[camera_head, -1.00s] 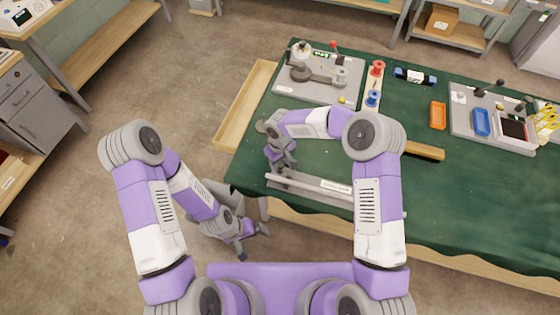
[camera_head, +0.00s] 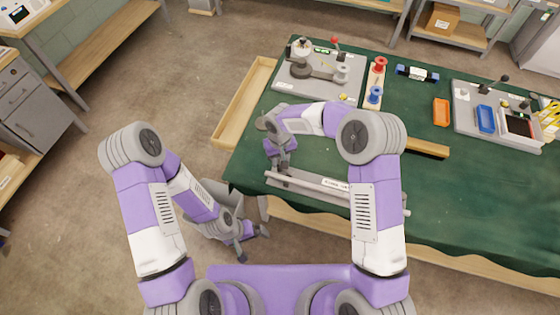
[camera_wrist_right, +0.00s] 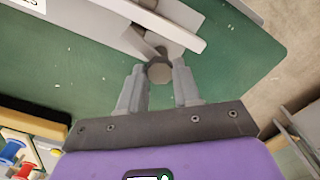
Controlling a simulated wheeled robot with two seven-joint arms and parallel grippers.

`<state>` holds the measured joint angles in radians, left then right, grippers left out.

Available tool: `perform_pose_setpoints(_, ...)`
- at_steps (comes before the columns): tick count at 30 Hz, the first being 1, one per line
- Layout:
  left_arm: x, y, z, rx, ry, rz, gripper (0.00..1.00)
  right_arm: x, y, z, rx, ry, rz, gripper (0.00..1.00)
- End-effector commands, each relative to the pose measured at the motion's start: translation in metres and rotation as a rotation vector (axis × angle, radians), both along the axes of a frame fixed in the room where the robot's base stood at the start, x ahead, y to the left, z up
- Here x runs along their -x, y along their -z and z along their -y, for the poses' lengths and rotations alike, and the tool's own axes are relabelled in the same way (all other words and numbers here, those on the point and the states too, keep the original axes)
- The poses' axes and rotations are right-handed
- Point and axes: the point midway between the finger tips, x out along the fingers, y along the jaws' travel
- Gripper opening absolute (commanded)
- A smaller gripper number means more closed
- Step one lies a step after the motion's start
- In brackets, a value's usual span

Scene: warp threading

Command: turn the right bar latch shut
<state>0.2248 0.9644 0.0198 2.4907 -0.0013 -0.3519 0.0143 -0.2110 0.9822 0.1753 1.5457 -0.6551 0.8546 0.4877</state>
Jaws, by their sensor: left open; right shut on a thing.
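The grey bar fixture (camera_head: 306,184) with a long round bar lies along the table's near edge in the head view. My right gripper (camera_head: 284,165) points down at the fixture's left end. In the right wrist view its two fingers (camera_wrist_right: 160,88) are shut on a round grey latch knob (camera_wrist_right: 159,72), with a short lever behind it against the fixture (camera_wrist_right: 118,28). I cannot tell how far the latch is turned. The fixture's right part is hidden behind my right arm. My left gripper (camera_head: 252,243) is open and empty, low in front of the table.
A grey bin (camera_head: 213,187) stands on the floor by my left gripper. A wooden tray (camera_head: 243,105) lies along the table's left edge. A grey device plate (camera_head: 318,88), red spool (camera_head: 379,65) and blue spool (camera_head: 375,95) stand farther back.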

Motion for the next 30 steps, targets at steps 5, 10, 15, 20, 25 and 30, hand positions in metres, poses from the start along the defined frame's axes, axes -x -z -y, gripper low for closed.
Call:
perform_pose_setpoints(5,0.0,0.016,0.0,0.0,0.0,0.0,1.0,-0.001,0.001,-0.001,-0.001,0.166,0.005,0.02)
perform_pose_setpoints(10,0.0,0.024,0.0,0.0,0.0,0.0,1.0,-0.001,0.001,-0.001,-0.001,0.329,0.005,0.02)
perform_pose_setpoints(15,0.0,0.031,0.0,0.0,0.0,0.0,1.0,-0.001,0.0,-0.001,-0.001,0.49,0.005,0.02)
perform_pose_setpoints(20,0.0,0.035,0.0,0.0,0.0,0.0,1.0,-0.001,0.0,-0.001,-0.001,0.642,0.004,0.02)
perform_pose_setpoints(25,0.0,0.036,0.0,0.0,0.0,0.0,1.0,-0.001,-0.001,-0.001,-0.001,0.802,0.004,0.02)
perform_pose_setpoints(30,0.0,0.036,0.0,0.0,0.0,0.0,1.0,-0.001,-0.001,-0.001,0.0,0.95,0.003,0.02)
